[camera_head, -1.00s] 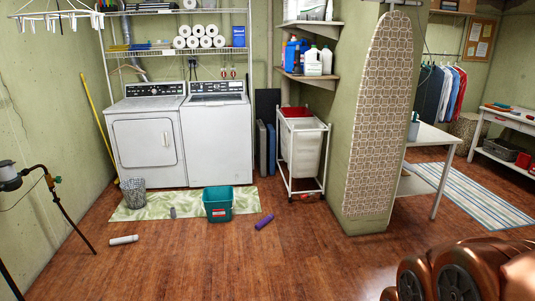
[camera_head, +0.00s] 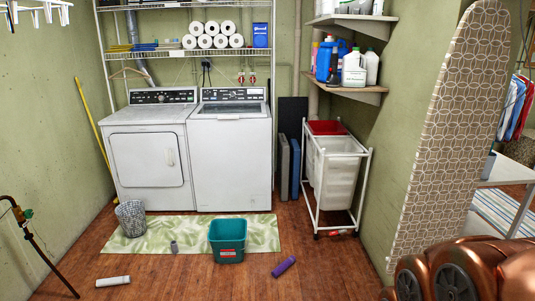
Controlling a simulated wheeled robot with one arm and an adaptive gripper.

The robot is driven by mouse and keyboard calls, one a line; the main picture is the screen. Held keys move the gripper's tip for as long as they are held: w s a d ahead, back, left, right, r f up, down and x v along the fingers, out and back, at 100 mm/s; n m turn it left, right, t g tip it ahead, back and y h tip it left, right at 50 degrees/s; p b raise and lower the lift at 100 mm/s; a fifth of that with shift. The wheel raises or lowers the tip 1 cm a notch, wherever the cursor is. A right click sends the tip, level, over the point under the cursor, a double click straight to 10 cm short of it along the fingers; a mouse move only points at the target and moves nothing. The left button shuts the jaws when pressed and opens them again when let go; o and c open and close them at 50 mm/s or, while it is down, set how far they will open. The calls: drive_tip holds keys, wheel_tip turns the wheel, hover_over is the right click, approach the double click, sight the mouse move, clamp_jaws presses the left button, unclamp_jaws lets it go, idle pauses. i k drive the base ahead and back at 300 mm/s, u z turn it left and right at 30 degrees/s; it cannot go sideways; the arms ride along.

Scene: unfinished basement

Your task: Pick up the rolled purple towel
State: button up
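The rolled purple towel (camera_head: 284,267) lies on the wooden floor, tilted, just right of the teal bucket (camera_head: 228,240) and apart from it. A copper-coloured part of my arm fills the lower right corner. My gripper's fingers are not visible in this view.
A green patterned mat (camera_head: 165,238) lies before the washer and dryer, with a woven basket (camera_head: 131,217) and a small grey item (camera_head: 174,247) on it. A white roll (camera_head: 113,281) lies front left. A wheeled laundry hamper (camera_head: 337,175) and ironing board (camera_head: 450,120) stand right. The floor around the towel is clear.

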sight(280, 269)
drive_tip(key=u, duration=0.05)
drive_tip(key=i, duration=0.4)
drive_tip(key=z, duration=0.55)
drive_tip(key=i, duration=2.55)
drive_tip(key=u, duration=3.35)
